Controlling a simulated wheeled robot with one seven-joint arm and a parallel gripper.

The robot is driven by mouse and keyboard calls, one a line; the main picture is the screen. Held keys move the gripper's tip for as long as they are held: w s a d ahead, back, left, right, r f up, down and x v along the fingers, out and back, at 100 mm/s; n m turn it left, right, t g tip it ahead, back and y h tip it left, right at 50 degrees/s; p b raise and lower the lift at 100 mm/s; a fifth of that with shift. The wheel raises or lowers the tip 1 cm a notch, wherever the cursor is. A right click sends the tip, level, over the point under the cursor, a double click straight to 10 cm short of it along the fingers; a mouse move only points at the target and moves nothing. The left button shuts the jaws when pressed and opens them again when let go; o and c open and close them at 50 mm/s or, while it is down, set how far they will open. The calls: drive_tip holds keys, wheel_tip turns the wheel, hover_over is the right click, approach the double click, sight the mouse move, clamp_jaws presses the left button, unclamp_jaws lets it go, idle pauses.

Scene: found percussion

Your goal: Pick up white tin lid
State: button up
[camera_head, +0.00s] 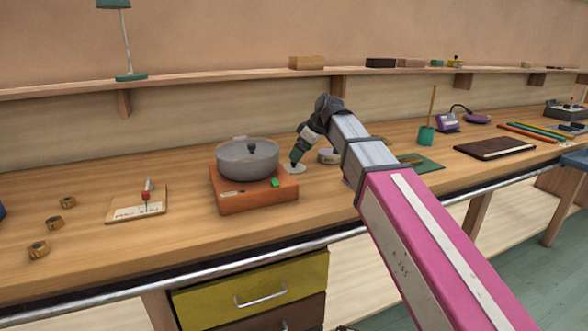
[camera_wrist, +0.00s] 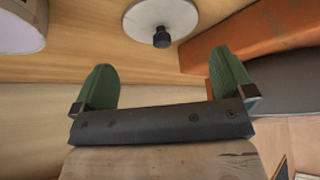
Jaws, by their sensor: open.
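The white tin lid (camera_wrist: 150,22) is a round pale disc with a black knob at the top of the wrist view, lying on the wooden bench. In the head view the lid (camera_head: 296,170) shows as a small pale disc just right of the orange burner box. My gripper (camera_wrist: 165,72) has two green fingers spread apart with nothing between them. The lid lies beyond the fingertips, with its knob roughly in line with the gap. In the head view my gripper (camera_head: 295,160) points down close above the lid.
The orange burner box (camera_head: 254,195) with a grey lidded pot (camera_head: 245,163) stands left of the lid. A pale round tin (camera_head: 326,156) stands close on its right; its side shows at the wrist view's top left (camera_wrist: 22,28). Bare bench lies in front.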

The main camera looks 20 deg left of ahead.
drive_tip(key=shift+x, duration=2.35)
drive_tip(key=shift+s, duration=0.15)
drive_tip(key=c, duration=0.6)
drive_tip(key=shift+r, duration=0.15)
wheel_tip(320, 180, up, 9)
drive_tip(key=shift+r, duration=0.1)
drive_tip(key=w+d, duration=0.6)
drive_tip(key=w, duration=0.1)
drive_tip(key=w+d, duration=0.4)
drive_tip(key=shift+r, duration=0.4)
